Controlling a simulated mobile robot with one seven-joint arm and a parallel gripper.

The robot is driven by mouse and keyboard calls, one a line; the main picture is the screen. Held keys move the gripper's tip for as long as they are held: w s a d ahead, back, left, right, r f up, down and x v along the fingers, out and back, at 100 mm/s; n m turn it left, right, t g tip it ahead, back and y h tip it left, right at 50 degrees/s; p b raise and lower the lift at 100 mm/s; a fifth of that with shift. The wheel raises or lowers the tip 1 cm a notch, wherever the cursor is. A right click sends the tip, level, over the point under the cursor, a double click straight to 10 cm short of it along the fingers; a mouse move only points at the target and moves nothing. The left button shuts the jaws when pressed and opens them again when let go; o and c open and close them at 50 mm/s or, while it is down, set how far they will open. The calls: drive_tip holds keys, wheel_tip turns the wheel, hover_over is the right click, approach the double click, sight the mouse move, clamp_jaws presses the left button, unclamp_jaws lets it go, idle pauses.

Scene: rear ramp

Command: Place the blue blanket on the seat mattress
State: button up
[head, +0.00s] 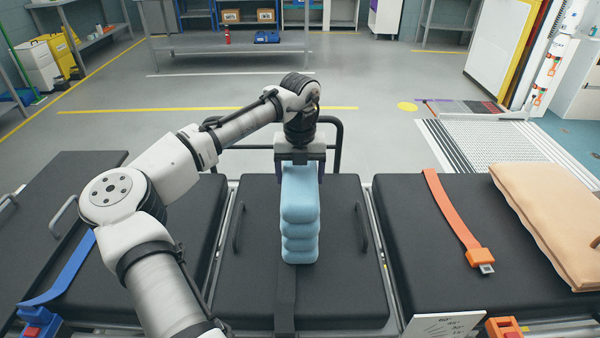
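The blue blanket (300,212) is a light-blue, folded, layered bundle. It stands on end over the middle black seat mattress (343,283). My gripper (300,167) comes down from above, with its fingers on either side of the blanket's upper end. It appears closed on the blanket. The blanket's lower end is close to the mattress surface; I cannot tell whether it touches. Another black seat mattress (397,232) lies to the right, and one lies to the left, partly behind my arm.
An orange belt with a buckle (480,256) and a tan cushion (548,215) lie on the right mattress. A blue belt (68,275) lies at left. Metal handles (362,228) edge the middle mattress. A black rail stands behind it. The floor beyond is open.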

drive_tip(key=o, duration=2)
drive_tip(key=shift+o, duration=0.2)
wheel_tip(320, 180, up, 12)
drive_tip(key=shift+s+r, duration=0.1)
